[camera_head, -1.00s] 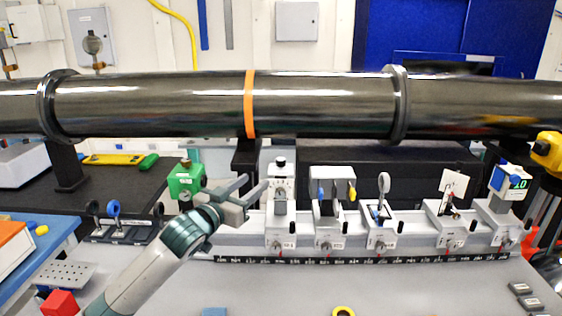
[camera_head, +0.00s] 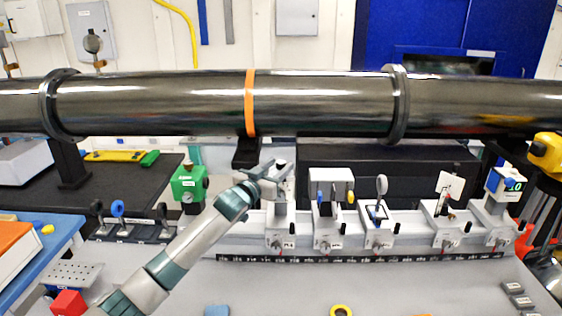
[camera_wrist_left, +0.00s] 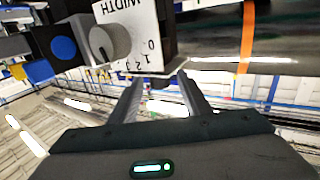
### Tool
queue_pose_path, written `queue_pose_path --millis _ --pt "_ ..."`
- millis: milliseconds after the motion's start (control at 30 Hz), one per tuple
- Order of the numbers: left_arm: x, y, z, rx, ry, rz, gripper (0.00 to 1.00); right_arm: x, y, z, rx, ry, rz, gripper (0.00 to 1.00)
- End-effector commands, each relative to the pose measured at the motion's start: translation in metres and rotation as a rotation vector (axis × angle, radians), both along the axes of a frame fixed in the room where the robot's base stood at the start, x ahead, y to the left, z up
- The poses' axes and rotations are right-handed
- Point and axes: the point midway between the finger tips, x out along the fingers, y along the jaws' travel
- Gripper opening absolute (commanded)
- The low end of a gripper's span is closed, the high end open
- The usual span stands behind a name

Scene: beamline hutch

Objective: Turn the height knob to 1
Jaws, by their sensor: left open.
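My left gripper (camera_head: 274,170) is open and empty, in front of the top of the leftmost rail unit (camera_head: 279,214), partly covering it. In the left wrist view the two fingers (camera_wrist_left: 162,86) point up, apart, with nothing between them. Just beyond the tips is a white panel (camera_wrist_left: 152,28), seen upside down, marked WIDTH with a scale of small numbers. A grey round knob (camera_wrist_left: 108,41) sits on it, left of the fingers and apart from them. I cannot make out a knob marked height. My right gripper is not in view.
A large black pipe (camera_head: 320,104) with an orange band crosses just above the gripper. To the right on the rail stands a unit with blue and yellow parts (camera_head: 329,215), then several more. A green box (camera_head: 188,184) stands to the left. The front table (camera_head: 380,290) is mostly clear.

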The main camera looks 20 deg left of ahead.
Motion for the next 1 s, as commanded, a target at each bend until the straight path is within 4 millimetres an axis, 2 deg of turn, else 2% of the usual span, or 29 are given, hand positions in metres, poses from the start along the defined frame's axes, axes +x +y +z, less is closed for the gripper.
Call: queue_pose_path --millis 200,600,767,800,1000 --pt "0.015 -0.004 0.001 0.0 0.0 0.0 0.43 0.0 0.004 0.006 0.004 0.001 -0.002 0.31" --pt "0.018 -0.004 0.0 0.0 0.0 -0.001 0.43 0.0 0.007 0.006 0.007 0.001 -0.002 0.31" --pt "0.018 -0.004 0.0 0.0 0.0 0.0 0.05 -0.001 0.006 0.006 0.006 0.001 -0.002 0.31" --pt "0.018 -0.004 0.0 0.0 0.0 0.0 0.02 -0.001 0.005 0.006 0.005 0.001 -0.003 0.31" --pt "0.019 -0.006 0.0 -0.002 -0.001 0.007 0.02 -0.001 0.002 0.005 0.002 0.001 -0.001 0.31"
